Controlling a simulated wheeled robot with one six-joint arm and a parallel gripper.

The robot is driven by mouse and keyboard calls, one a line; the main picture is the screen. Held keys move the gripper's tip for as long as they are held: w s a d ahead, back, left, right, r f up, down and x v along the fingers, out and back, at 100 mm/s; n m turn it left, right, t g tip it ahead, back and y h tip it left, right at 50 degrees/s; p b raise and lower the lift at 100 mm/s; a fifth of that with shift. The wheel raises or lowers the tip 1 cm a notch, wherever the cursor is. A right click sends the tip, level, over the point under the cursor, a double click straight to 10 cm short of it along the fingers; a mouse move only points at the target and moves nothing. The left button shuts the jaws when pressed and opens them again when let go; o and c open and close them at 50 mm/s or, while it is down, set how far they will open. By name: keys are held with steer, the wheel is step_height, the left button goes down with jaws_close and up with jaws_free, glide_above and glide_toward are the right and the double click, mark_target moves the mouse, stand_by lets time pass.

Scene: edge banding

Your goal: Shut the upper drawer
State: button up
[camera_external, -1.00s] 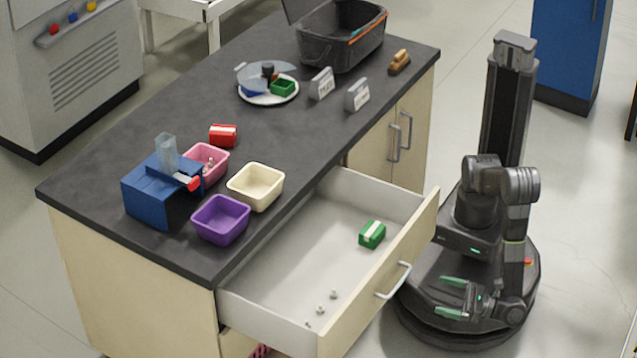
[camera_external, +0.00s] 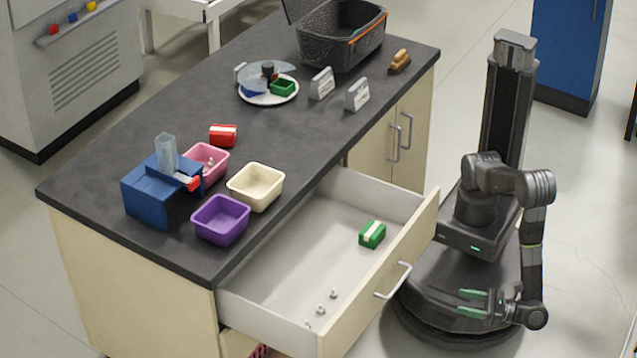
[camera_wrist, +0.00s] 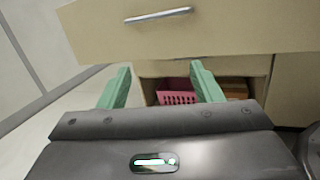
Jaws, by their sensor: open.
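The upper drawer (camera_external: 330,262) is pulled far out of the counter. Its cream front carries a silver bar handle (camera_external: 393,281). Inside lie a green box with a white band (camera_external: 372,234) and several small pale pieces (camera_external: 333,294). My gripper (camera_external: 471,302) is open and empty, to the right of the drawer front and apart from it. In the wrist view, the green fingers of my gripper (camera_wrist: 160,85) point toward the cabinet. The drawer front (camera_wrist: 230,28) and its handle (camera_wrist: 158,15) show above them.
A pink basket (camera_wrist: 178,90) sits in the open space below the upper drawer. The dark countertop (camera_external: 300,138) bears a purple bin (camera_external: 221,219), a cream bin (camera_external: 256,185), a pink bin (camera_external: 206,162) and a blue device (camera_external: 150,192). Open floor (camera_external: 590,220) lies right of my base.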

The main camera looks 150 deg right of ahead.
steer(key=w+d+r+m+g+y+p, duration=0.1)
steer(key=w+d+r+m+y+p, duration=0.1)
steer(key=m+p, duration=0.1)
steer(key=w+d+r+m+g+y+p, duration=0.1)
steer(key=w+d+r+m+y+p, duration=0.1)
steer(key=m+p, duration=0.1)
steer(key=w+d+r+m+g+y+p, duration=0.1)
steer(key=w+d+r+m+p, duration=0.2)
steer(key=m, duration=0.1)
steer(key=shift+y, duration=0.4)
jaws_close()
steer(key=w+d+r+m+t+y+p, duration=0.1)
steer(key=w+d+r+m+y+p, duration=0.3)
steer(key=w+r+m+y+p, duration=0.45)
steer(key=m+h, duration=0.2)
steer(key=m, duration=0.1)
glide_toward(361, 310)
steer(key=shift+a+p+x, duration=0.2)
steer(key=shift+p+x, duration=0.25)
steer(key=shift+x, duration=2.35)
steer(key=shift+w+d+f, duration=0.1)
steer(key=shift+f, duration=0.05)
steer(key=shift+d+b, duration=0.3)
steer(key=d+b, duration=0.5)
steer(key=d, duration=2.2)
steer(key=shift+a, duration=0.1)
